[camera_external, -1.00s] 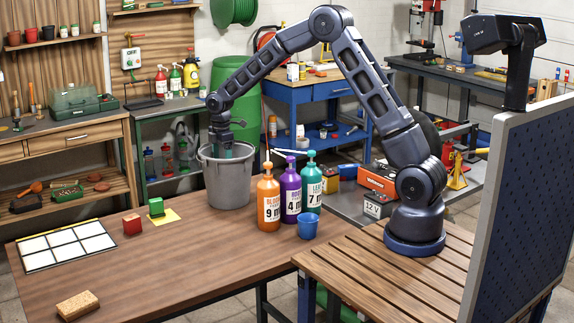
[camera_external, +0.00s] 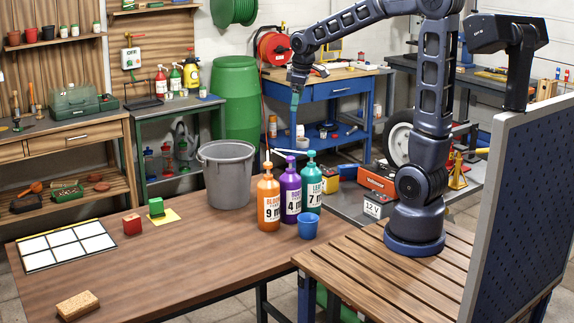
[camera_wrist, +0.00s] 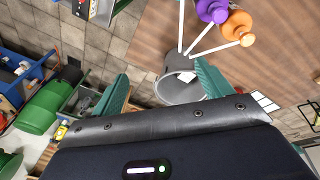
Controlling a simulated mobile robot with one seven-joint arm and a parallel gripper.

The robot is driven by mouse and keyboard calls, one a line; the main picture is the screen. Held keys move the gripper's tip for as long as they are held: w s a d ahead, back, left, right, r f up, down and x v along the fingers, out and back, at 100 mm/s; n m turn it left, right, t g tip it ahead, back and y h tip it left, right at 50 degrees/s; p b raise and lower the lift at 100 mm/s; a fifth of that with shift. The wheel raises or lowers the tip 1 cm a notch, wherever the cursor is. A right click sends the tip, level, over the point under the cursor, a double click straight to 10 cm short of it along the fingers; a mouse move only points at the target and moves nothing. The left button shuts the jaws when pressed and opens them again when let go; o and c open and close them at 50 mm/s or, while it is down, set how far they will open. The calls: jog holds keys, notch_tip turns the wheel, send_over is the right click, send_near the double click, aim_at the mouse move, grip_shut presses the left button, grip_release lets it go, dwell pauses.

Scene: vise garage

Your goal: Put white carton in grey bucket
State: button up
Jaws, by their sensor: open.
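The grey bucket (camera_external: 227,178) stands upright at the back edge of the wooden table, left of the pump bottles. In the wrist view the bucket (camera_wrist: 172,91) shows between my fingers, some way off, with a small white object (camera_wrist: 188,76) inside, which looks like the white carton. The bucket's inside is hidden in the external view. My gripper (camera_external: 295,98) is up in the air, right of the bucket and above the bottles. In the wrist view its two teal fingers (camera_wrist: 162,72) are spread apart with nothing held between them.
Orange (camera_external: 269,205), purple (camera_external: 291,197) and teal (camera_external: 312,191) pump bottles stand right of the bucket, with a small blue cup (camera_external: 308,226) in front. The table's middle is clear.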

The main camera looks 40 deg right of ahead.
jog(key=s+d+m+t, duration=0.1)
jog(key=s+d+m, duration=0.3)
jog(key=s, duration=0.8)
jog(key=s+d+r+m+t, duration=0.1)
jog(key=s+d+m, duration=0.3)
jog(key=s, duration=0.8)
jog(key=shift+d+r+m, duration=0.15)
jog(key=shift+d+m, duration=0.15)
jog(key=shift+d, duration=0.85)
